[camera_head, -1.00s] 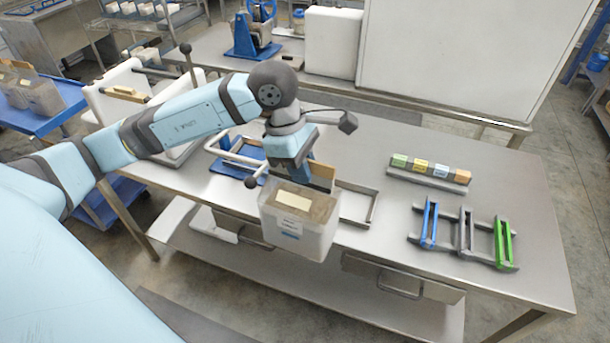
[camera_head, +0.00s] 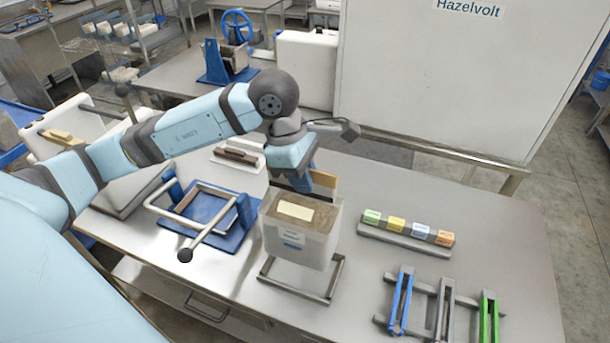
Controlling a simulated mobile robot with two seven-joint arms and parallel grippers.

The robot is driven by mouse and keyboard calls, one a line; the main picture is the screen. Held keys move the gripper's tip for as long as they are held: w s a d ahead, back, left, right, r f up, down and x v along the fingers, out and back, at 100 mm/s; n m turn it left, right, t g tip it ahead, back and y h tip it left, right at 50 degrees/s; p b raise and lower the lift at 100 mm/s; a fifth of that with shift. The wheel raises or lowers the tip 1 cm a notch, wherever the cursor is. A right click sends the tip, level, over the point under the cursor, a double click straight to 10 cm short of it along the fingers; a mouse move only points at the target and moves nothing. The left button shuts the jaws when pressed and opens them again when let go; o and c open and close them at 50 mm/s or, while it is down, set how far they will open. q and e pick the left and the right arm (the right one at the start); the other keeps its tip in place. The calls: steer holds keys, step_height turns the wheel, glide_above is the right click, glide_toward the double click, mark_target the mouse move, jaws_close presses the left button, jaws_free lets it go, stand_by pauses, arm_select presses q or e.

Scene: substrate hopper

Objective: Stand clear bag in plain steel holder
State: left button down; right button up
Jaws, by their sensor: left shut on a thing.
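The clear bag (camera_head: 300,243) is upright, filled with brown material, with a cream patch on top and a label on its front. My left gripper (camera_head: 318,182) is shut on the bag's upper back edge, by a tan strip; its fingertips are partly hidden. The plain steel holder (camera_head: 327,299) is an open rectangular frame on the steel table. The bag's lower part overlaps the holder's back and middle in view, and the holder's front bar shows below it. I cannot tell whether the bag's base is inside the frame or above it. My right gripper is not in view.
A blue-based stand with a steel frame (camera_head: 206,216) is left of the bag. A rail of coloured blocks (camera_head: 408,229) and a rack with blue, grey and green clips (camera_head: 443,306) are on the right. A white cabinet (camera_head: 440,75) stands behind. Some bare table lies between the holder and the rack.

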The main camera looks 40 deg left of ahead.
mark_target(301, 196)
arm_select(q)
steer(key=shift+s+f, duration=0.2)
steer(key=shift+f, duration=0.1)
steer(key=shift+f+b, duration=0.25)
steer(key=shift+b, duration=0.05)
steer(key=shift+w+f+b, duration=0.1)
steer(key=shift+f+b, duration=0.85)
steer(key=shift+f, duration=1.55)
step_height(301, 196, down, 3)
steer(key=b, duration=0.4)
steer(key=shift+f, duration=0.2)
steer(key=shift+b, duration=0.35)
steer(key=shift+f+b, duration=0.6)
steer(key=shift+b, duration=0.1)
